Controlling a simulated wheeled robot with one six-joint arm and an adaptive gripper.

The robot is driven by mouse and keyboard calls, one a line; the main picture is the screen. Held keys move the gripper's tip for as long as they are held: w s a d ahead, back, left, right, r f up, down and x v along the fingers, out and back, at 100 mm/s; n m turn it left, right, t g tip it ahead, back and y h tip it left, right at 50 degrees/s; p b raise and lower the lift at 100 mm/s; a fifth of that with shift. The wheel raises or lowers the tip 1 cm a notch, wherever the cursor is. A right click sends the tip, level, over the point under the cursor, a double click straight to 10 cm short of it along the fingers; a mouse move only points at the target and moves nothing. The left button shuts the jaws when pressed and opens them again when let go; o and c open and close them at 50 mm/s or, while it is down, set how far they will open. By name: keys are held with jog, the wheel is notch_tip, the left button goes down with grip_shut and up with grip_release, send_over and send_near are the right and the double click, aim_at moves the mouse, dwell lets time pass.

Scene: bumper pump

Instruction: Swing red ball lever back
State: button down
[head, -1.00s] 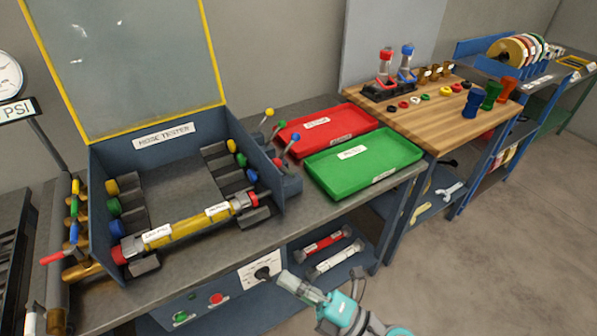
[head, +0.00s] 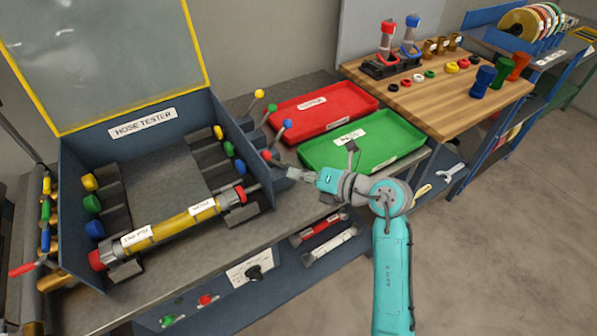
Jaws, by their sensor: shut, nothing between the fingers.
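My gripper (head: 290,173) is shut and empty, just to the right of and slightly below the red ball. I cannot tell whether it touches the lever. The blue ball lever (head: 287,125) and the yellow ball lever (head: 259,94) stand farther back. A yellow hose (head: 170,228) lies across the front of the tester between its end fittings.
The green tray (head: 383,150) lies close behind my gripper and the red tray (head: 335,98) farther back. The tester's raised lid (head: 100,60) stands at the left. A wooden bench (head: 430,100) with small parts is at the right.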

aim_at(273, 162)
jog(key=x, duration=0.7)
jog(key=shift+a, duration=0.2)
jog(key=shift+w+d+r+m+y, duration=0.25)
jog(key=shift+m+y, duration=0.15)
jog(key=shift+m, duration=0.1)
jog(key=shift+w+d+r+m+y, duration=0.25)
jog(key=shift+d+m+y, duration=0.15)
jog(key=shift+m, duration=0.2)
jog(key=shift+w+d+m+t+y, duration=0.5)
jog(key=shift+d+m+t+y, duration=0.2)
jog(key=shift+m, duration=1.15)
jog(key=shift+w+d+m+t+y, duration=0.55)
jog(key=shift+d+m+y, duration=0.25)
jog(key=shift+m, duration=1)
jog(key=shift+w+d+m+t+y, duration=0.5)
jog(key=shift+d+m+t+y, duration=0.25)
jog(key=shift+m, duration=1.1)
jog(key=shift+r, duration=0.1)
